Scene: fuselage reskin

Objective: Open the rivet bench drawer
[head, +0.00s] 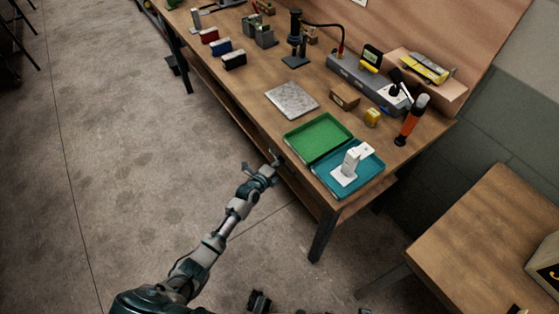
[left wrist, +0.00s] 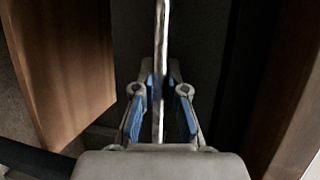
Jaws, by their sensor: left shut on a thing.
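The wooden rivet bench (head: 245,98) runs diagonally across the head view. My left gripper (head: 272,168) is at its front edge, just below the bench top by the green tray. In the left wrist view my left gripper (left wrist: 160,98) is shut on a thin shiny metal bar (left wrist: 162,35), which looks like the drawer handle and runs between the blue finger pads. The drawer front is mostly hidden by the gripper in the head view, and I cannot tell whether the drawer stands out from the bench. Dark parts at the bottom edge may be my right gripper (head: 259,301); its fingers are unclear.
On the bench are a green tray (head: 319,134), a teal tray (head: 370,181) with a white part, a metal plate (head: 291,98) and an orange-black tool (head: 411,121). A bench leg (head: 322,237) stands right of my left arm.

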